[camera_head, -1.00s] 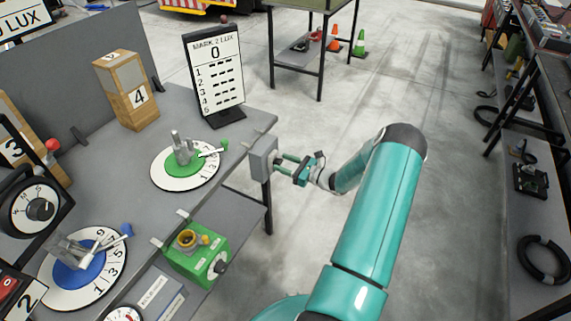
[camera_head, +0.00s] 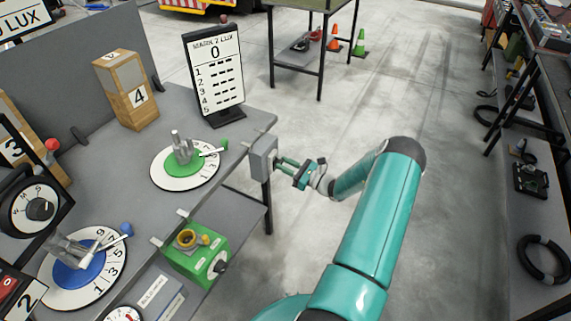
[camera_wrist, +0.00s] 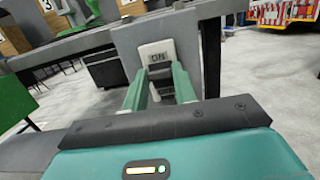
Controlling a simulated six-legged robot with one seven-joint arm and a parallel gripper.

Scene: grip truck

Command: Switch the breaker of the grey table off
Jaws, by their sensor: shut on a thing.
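The breaker is a grey box (camera_head: 262,158) fixed at the right edge of the grey table (camera_head: 110,180). In the wrist view the box (camera_wrist: 195,55) shows a pale plate marked "ON" (camera_wrist: 157,54). My gripper (camera_head: 280,163) reaches the front of the box from the right. In the wrist view its two green fingers (camera_wrist: 160,85) stand on either side of a small dark part just below the "ON" label. The fingers are shut on this part, which looks like the breaker's switch. Their tips partly hide it.
A green box (camera_head: 198,255) with a knob sits on the lower shelf near the arm. A dial with a green centre (camera_head: 186,165) and a sign (camera_head: 214,70) stand on the table.

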